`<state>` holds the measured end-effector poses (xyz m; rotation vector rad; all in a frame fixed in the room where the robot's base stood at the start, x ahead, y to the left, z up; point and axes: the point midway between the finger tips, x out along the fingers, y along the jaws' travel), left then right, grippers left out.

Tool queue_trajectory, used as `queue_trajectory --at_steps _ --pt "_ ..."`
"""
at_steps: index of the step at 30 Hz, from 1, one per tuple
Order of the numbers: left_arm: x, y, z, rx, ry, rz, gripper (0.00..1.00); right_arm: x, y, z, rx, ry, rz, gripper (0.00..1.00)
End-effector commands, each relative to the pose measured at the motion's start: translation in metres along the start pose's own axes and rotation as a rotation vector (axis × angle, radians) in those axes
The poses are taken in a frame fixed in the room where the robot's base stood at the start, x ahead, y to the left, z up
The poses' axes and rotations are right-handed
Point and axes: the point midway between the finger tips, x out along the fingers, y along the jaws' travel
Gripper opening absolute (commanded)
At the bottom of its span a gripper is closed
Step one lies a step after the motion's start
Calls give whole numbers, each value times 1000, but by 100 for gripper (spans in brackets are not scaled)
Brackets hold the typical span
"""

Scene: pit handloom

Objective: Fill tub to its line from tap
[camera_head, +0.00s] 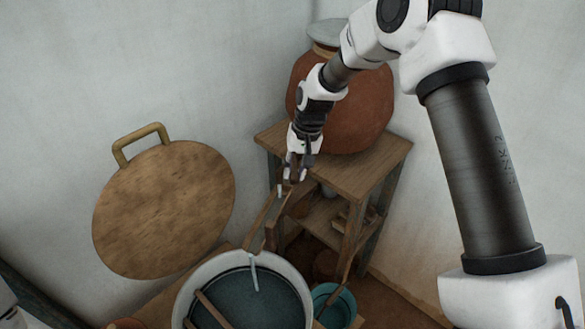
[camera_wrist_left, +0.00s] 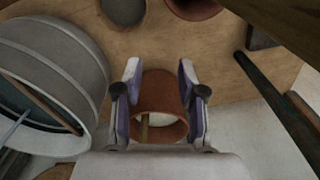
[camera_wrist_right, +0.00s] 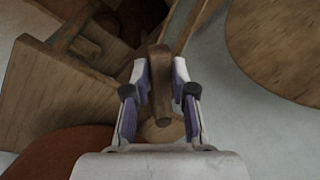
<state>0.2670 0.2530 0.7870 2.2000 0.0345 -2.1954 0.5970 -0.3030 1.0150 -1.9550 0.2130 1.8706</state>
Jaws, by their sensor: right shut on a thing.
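The tub (camera_head: 190,287) is pale and round, at the bottom of the head view, with blue-grey water (camera_head: 262,305) inside. A dark line rings its inner wall near the water. A thin pale stream (camera_head: 254,273) drops into it from the end of a wooden trough (camera_head: 263,218). The tub also shows in the left wrist view (camera_wrist_left: 62,62). My right gripper (camera_head: 293,178) is at the trough's upper end below the clay pot, shut on a wooden tap handle (camera_wrist_right: 159,82). My left gripper (camera_wrist_left: 160,95) is open and empty, above a small clay pot (camera_wrist_left: 158,92).
A large clay pot (camera_head: 362,105) stands on a wooden stand (camera_head: 385,160) behind my right gripper. A round wooden lid (camera_head: 165,210) with a handle leans on the wall. A stick (camera_head: 213,310) rests in the tub. A teal bucket (camera_head: 343,305) stands right of the tub.

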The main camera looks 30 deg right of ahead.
Motion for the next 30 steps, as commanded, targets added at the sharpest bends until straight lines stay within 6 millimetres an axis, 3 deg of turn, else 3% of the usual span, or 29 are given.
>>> queue_trajectory --at_steps 18,30 --pt "-15 0 0 0 0 0 40 -6 38 -13 -510 -101 0 0" --pt "-17 0 0 0 0 0 40 -8 50 -22 -717 -143 0 0"
